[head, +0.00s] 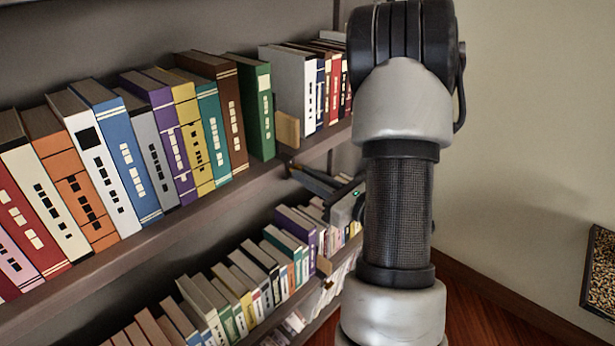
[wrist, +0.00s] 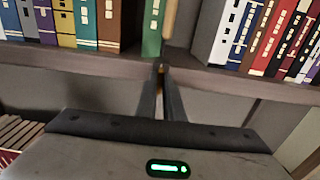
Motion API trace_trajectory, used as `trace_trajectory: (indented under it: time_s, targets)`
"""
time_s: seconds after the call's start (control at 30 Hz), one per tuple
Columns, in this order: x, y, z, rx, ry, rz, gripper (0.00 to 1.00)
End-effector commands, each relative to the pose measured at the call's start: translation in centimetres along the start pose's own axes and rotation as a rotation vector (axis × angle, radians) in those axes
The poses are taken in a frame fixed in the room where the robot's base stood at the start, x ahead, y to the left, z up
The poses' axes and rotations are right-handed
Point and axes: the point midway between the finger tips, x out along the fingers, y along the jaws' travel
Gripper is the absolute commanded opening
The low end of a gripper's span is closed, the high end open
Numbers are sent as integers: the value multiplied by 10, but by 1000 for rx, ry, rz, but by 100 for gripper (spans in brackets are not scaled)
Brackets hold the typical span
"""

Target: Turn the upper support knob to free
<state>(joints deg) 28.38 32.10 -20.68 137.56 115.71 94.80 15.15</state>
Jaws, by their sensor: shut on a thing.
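The upper support is a tan wooden block (head: 287,128) standing on the upper shelf just right of the green book. In the wrist view the support (wrist: 182,22) rises behind the shelf edge. The upper support knob (wrist: 158,66) is a small dark piece at the shelf's front edge below it, mostly hidden between my fingertips. My gripper (wrist: 161,76) reaches up to the edge from below and is shut on the knob. In the head view my gripper (head: 294,170) is small and partly hidden behind my arm. The knob's setting cannot be read.
The upper shelf (head: 155,240) holds a row of upright books. A gap with no books lies beside the support. A lower shelf of books (head: 255,280) runs beneath, with another tan support (head: 323,265). A bare wall (head: 530,130) stands on the right.

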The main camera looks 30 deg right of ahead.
Motion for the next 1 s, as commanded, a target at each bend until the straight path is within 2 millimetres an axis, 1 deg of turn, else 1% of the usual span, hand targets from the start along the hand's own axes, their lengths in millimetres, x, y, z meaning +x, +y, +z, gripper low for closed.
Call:
trace_trajectory:
  time_s: [0.17,0.37,1.0]
  targets:
    - [0,0,-2,-40,-2,0,0]
    - [0,0,-5,-152,-3,-1,0]
    - [-1,3,-8,-746,-2,-3,0]
